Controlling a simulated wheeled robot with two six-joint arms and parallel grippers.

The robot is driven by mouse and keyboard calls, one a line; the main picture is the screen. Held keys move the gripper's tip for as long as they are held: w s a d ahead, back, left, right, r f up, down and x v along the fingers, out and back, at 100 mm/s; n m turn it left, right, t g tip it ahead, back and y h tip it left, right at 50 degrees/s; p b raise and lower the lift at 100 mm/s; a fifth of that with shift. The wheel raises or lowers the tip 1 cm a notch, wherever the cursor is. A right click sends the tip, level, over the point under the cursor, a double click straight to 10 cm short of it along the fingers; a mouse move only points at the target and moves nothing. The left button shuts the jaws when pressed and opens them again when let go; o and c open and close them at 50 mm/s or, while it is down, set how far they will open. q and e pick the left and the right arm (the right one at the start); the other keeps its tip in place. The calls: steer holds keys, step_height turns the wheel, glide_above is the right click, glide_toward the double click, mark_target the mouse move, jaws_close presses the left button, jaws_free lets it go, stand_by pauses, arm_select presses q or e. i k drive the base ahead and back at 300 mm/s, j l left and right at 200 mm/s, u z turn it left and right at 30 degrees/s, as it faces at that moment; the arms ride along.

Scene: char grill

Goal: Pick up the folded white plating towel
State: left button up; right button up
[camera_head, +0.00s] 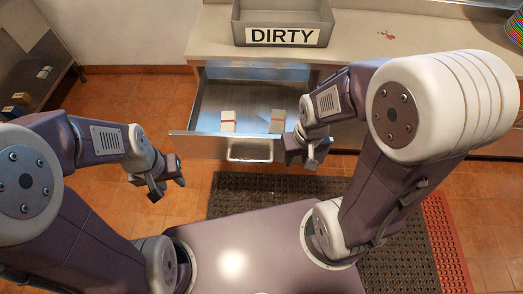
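Two small folded white cloths with reddish bands lie in the open drawer (242,100). One folded white cloth (228,121) is left of the drawer's middle. The other folded white cloth (277,121) is further right, near the drawer's front. I cannot tell which is the plating towel. My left gripper (168,190) is open and empty, in front of and left of the drawer. My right gripper (303,160) is at the drawer's front right corner, close to the right cloth but apart from it. Its fingers look spread, with nothing visible between them.
A grey bin labelled DIRTY (282,24) stands on the counter (395,32) above the drawer. The drawer handle (249,152) faces me. A dark mat (265,190) and a red mat (445,240) cover the floor. A shelf (30,60) holds small items at left.

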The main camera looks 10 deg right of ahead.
mark_target(228, 123)
steer(key=z, duration=1)
steer(key=u, duration=1)
steer(key=i+j+z, duration=0.25)
steer(key=z, duration=0.15)
steer(key=i+j+z, duration=0.15)
steer(key=j+z, duration=0.25)
steer(key=i+j+z, duration=0.15)
steer(key=j+z, duration=0.7)
steer(key=i, duration=0.05)
